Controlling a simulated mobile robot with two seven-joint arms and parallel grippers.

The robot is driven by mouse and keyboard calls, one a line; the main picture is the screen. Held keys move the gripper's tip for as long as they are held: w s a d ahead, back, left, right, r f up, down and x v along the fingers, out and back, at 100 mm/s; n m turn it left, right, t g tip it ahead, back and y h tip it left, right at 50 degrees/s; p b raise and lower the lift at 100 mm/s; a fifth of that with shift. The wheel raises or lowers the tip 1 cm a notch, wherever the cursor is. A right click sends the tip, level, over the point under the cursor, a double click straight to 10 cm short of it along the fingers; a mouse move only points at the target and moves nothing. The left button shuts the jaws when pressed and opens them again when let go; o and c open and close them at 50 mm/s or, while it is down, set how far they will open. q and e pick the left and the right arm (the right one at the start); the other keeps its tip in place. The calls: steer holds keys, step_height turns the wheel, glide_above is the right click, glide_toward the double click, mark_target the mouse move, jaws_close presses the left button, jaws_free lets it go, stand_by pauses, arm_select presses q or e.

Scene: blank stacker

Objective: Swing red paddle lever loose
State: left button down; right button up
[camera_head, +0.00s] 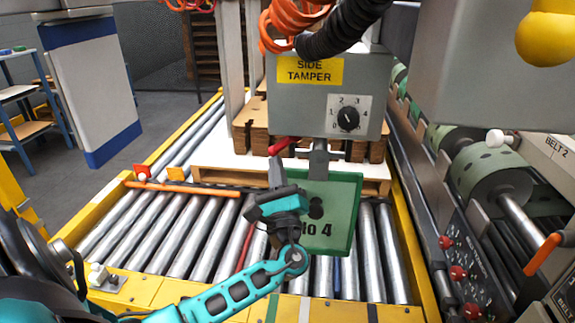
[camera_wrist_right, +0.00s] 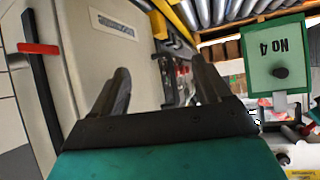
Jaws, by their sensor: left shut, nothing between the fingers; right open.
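A red paddle lever (camera_head: 284,145) sticks out to the left below the grey side tamper box (camera_head: 290,105) in the head view. My left gripper (camera_head: 277,163) is shut and empty, its fingertips pointing up just below the lever. I cannot tell whether they touch it. A green plate marked No 4 (camera_head: 343,205) hangs under the tamper, right of my left gripper, which covers part of it. The plate shows upside down in the right wrist view (camera_wrist_right: 258,75). My right gripper (camera_wrist_right: 160,85) is open, with nothing between its fingers.
Metal rollers (camera_head: 180,228) lie between yellow rails (camera_head: 65,232). Brown blanks stand behind the tamper on a pallet (camera_head: 215,176). A roller machine with red knobs (camera_head: 457,272) stands at the right. In the right wrist view, a red handle (camera_wrist_right: 38,48) is at the left, beside a pale panel.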

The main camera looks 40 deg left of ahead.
arm_select(q)
steer(key=shift+s+a+r+m+t+h+p, duration=0.35)
steer(key=shift+m+t+h, duration=0.55)
steer(key=shift+m, duration=0.8)
steer(key=shift+s+a+r+m+t+h+p, duration=0.15)
steer(key=shift+a+r+m+t+h+p, duration=0.6)
steer(key=shift+m, duration=0.95)
steer(key=shift+s+a+r+m+t+h+p, duration=0.25)
steer(key=shift+m+t+h, duration=0.8)
steer(key=shift+m, duration=0.65)
arm_select(e)
steer(key=shift+s+d+r, duration=0.1)
steer(key=shift+d+r, duration=0.05)
steer(key=shift+r, duration=0.4)
steer(key=shift+s+d+r, duration=0.1)
steer(key=shift+r, duration=0.4)
steer(key=shift+a, duration=0.1)
